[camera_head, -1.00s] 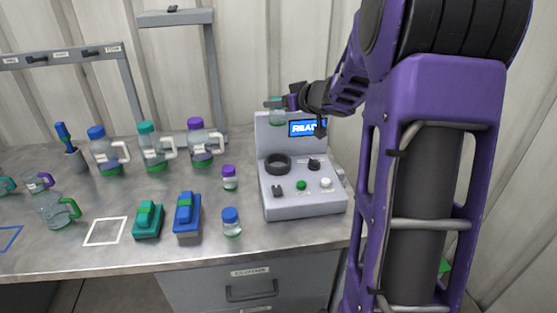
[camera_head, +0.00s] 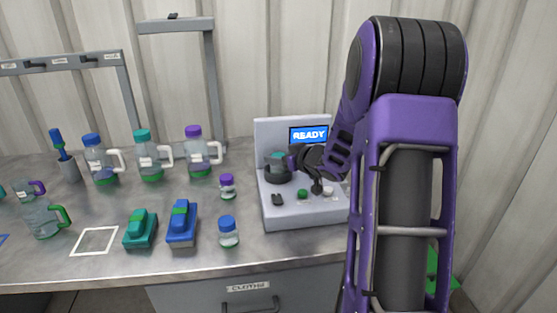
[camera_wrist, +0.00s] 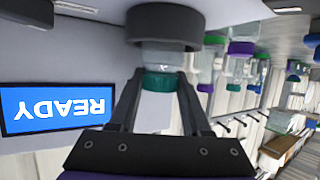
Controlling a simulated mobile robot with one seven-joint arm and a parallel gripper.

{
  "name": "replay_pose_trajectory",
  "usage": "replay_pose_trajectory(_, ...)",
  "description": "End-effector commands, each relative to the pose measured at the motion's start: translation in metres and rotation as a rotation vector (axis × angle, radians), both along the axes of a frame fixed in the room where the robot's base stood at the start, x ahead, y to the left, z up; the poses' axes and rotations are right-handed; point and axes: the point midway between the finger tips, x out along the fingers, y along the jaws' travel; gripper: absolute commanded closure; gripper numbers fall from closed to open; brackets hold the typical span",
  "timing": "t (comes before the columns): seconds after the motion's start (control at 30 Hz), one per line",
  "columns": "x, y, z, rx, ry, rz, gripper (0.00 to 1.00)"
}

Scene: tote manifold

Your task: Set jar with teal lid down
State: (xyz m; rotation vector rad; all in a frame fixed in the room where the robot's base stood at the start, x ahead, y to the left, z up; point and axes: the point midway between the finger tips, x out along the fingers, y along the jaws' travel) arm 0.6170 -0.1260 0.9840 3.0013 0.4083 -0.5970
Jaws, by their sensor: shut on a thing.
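The jar with the teal lid (camera_wrist: 162,57) is between the two fingers of my gripper (camera_wrist: 160,80), which is shut on it around the teal lid. In the head view the jar (camera_head: 277,157) stands at the dark ring (camera_head: 278,177) on the grey machine (camera_head: 325,213). The wrist view is upside down and shows the jar's base end at the ring's opening (camera_wrist: 163,27), with the lid away from it. The ring's rim hides the jar's lower end; I cannot tell whether it touches the bottom. In the head view my arm partly hides the gripper.
The machine's screen (camera_head: 310,135) reads READY, and knobs and a green button (camera_head: 302,194) lie close to my gripper. A purple-lidded jar (camera_head: 227,187) and a blue-lidded jar (camera_head: 228,232) stand left of the machine. Several jugs stand farther left on the bench.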

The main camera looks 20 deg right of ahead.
Motion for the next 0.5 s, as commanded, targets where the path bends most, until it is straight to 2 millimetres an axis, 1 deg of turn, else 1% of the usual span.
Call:
replay_pose_trajectory(0.13, 0.0000, 0.0000, 0.0009, 0.000, 0.000, 0.000, 1.00)
replay_pose_trajectory(0.27, 0.0000, 0.0001, -0.0035, 0.001, 0.000, 0.001, 1.00)
replay_pose_trajectory(0.3, -0.0001, 0.0001, -0.0027, 0.001, 0.000, 0.001, 0.47)
replay_pose_trajectory(0.43, -0.0001, 0.0001, -0.0025, 0.000, 0.000, 0.001, 0.23)
replay_pose_trajectory(0.5, 0.0000, 0.0001, -0.0024, 0.000, 0.000, 0.000, 0.22)
